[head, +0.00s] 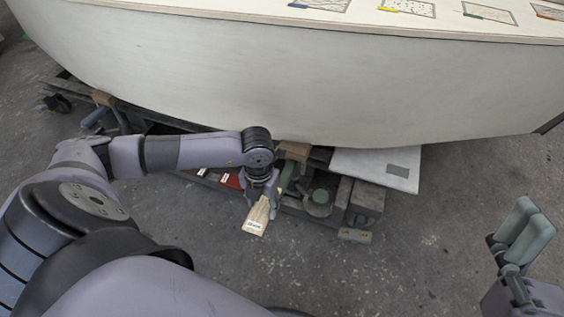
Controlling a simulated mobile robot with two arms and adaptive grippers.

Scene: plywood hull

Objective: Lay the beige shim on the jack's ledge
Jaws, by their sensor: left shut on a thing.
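The beige shim (257,217) is a small wedge-like piece with a white label, below the middle of the head view. My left gripper (262,197) is shut on its upper end, and the labelled end points down toward the floor. A green-grey round-topped part (319,201), possibly the jack, stands just right of the shim, under the hull's edge. I cannot make out its ledge clearly. My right gripper (520,234) is at the far right, away from the shim and apparently empty. The gap between its fingers is unclear.
The pale plywood hull (300,75) overhangs from above on a dark trestle frame. A light panel (375,168) with a grey patch lies right of the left gripper. Red items (232,181) sit on the frame to its left. The concrete floor in front is clear.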

